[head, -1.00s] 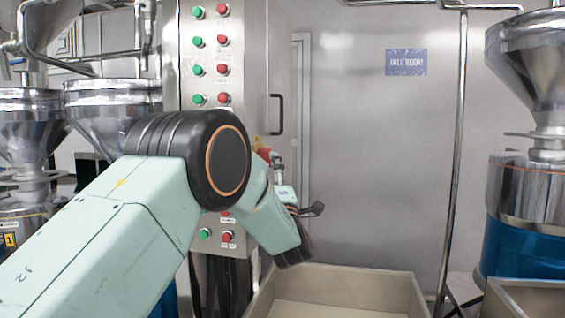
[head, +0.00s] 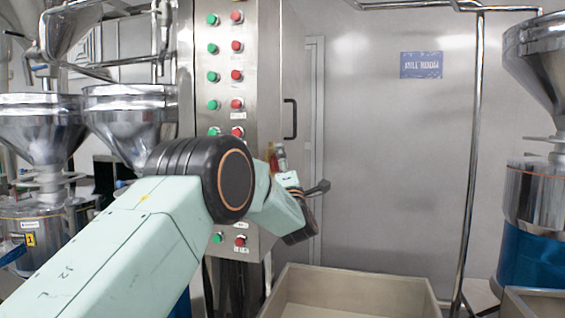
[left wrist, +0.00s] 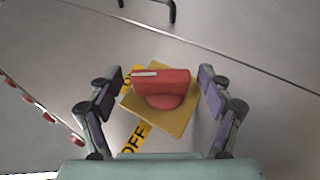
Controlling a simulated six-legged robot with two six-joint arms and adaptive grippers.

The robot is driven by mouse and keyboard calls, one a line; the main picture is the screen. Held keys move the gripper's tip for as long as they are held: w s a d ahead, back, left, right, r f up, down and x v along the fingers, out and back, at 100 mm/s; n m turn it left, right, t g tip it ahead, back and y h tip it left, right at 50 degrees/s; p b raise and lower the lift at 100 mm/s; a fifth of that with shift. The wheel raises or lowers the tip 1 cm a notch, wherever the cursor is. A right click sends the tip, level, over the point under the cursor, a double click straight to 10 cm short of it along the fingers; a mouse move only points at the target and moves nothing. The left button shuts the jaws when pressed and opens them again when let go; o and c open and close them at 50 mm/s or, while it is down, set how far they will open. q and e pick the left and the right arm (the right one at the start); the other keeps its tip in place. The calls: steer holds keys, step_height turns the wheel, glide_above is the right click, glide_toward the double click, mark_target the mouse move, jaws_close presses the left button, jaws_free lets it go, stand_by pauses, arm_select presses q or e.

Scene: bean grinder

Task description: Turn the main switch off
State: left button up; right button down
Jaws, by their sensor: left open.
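The main switch (left wrist: 162,88) is a red rotary knob on a yellow square plate (left wrist: 180,120), seen in the left wrist view. Its bar lies roughly level across the picture, with a white mark toward its left end. An "OFF" label (left wrist: 134,142) shows below left of the plate. My left gripper (left wrist: 160,82) is open, with one finger on each side of the knob and a gap on both sides. In the head view my left gripper (head: 318,187) is at the cabinet's side, and a bit of red and yellow shows behind it. My right gripper is not in view.
The steel control cabinet (head: 262,60) carries columns of green and red buttons and a black door handle (head: 290,118). Metal hoppers (head: 130,115) stand to the left.

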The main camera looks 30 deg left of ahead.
arm_select(q)
steer(key=shift+w+a+r, duration=0.1)
steer(key=shift+w+a, duration=0.1)
steer(key=shift+w, duration=0.05)
